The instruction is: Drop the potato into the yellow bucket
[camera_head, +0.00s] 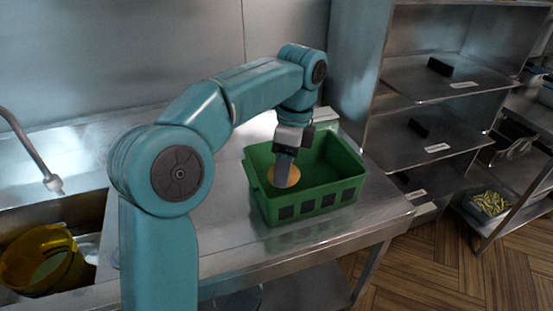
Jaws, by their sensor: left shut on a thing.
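My left gripper (284,172) points down into a green crate (320,200) on the steel counter. It is shut on the potato (293,176), a round yellow-tan thing partly hidden behind the fingers. The potato is inside the crate's walls; I cannot tell whether it touches the crate floor. The yellow bucket (40,262) is at the lower left, in the sink, and looks see-through with its mouth open. My right gripper is not in view.
A faucet (36,160) reaches over the sink at the left.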

